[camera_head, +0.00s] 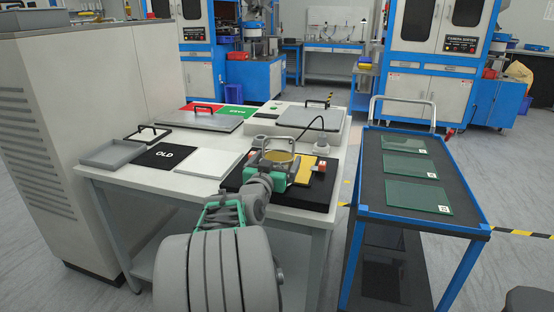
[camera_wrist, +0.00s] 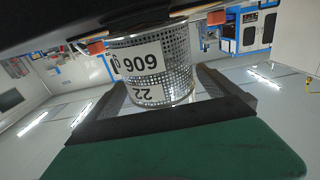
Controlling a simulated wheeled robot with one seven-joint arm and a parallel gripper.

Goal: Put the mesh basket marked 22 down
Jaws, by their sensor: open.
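The mesh basket marked 22 (camera_head: 280,154) stands on the black mat at the front right of the white table. In the wrist view the perforated metal basket (camera_wrist: 180,75) shows upside down against the dark surface, with white labels reading 22 and what looks like 606 or 909. My gripper (camera_head: 277,163) has green and grey fingers and reaches to the basket from the front. Its jaws are open, with the basket at or between them. Contact with the fingers cannot be told. My arm hides part of the basket's front in the head view.
A yellow plate (camera_head: 306,170) and small orange blocks lie close right of the basket. A blue cart (camera_head: 385,208) with glass plates stands right.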

